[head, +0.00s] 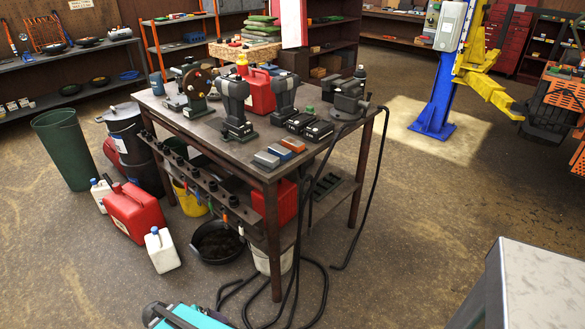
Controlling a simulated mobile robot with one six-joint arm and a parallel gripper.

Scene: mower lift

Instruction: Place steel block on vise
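A wooden workbench (200,130) stands in the middle of the head view. The grey one looks like the steel block. A dark vise (349,98) sits at the bench's right back corner. It is too small to tell how far its jaws are apart, and no block shows on it. My gripper is not in view.
Drills (236,105), battery packs (309,126), a bench grinder (194,85) and a red can (258,90) crowd the bench top. Black hoses (375,165) hang off its right side.

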